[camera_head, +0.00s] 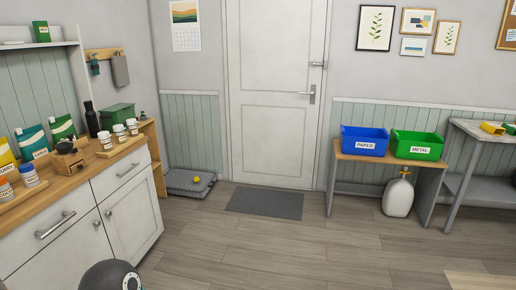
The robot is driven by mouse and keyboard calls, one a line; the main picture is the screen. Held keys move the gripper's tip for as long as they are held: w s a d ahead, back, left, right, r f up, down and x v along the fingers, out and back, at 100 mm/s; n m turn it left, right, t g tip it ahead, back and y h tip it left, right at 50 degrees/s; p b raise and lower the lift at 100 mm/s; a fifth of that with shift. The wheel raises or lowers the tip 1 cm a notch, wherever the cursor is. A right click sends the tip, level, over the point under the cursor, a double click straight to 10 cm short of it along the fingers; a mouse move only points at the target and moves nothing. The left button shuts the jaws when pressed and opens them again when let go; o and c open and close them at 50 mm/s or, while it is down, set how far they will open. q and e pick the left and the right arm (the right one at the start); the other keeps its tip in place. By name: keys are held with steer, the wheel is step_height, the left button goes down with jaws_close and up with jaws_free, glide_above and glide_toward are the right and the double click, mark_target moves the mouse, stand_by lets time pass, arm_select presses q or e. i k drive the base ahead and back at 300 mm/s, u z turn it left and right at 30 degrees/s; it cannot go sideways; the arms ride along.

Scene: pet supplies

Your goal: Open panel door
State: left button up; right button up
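The white panel door (275,60) stands in the back wall, a little right of centre, and looks shut in its frame. Its metal lever handle (309,93) is on the right edge. A small metal fitting (318,65) sits above the handle. The top of the door is cut off by the picture. Neither of my grippers shows. A dark rounded part at the bottom left looks like a piece of my own body.
A grey mat (265,203) lies before the door. White cabinets (128,205) line the left. A grey tray with a yellow ball (196,180) sits left of the door. A bench (345,158) with blue and green bins stands right. The middle floor is clear.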

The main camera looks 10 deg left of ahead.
mark_target(131, 217)
steer(key=u, duration=0.25)
steer(key=i, duration=1.4)
steer(key=u, duration=0.8)
steer(key=i, duration=1.45)
steer(key=u, duration=0.3)
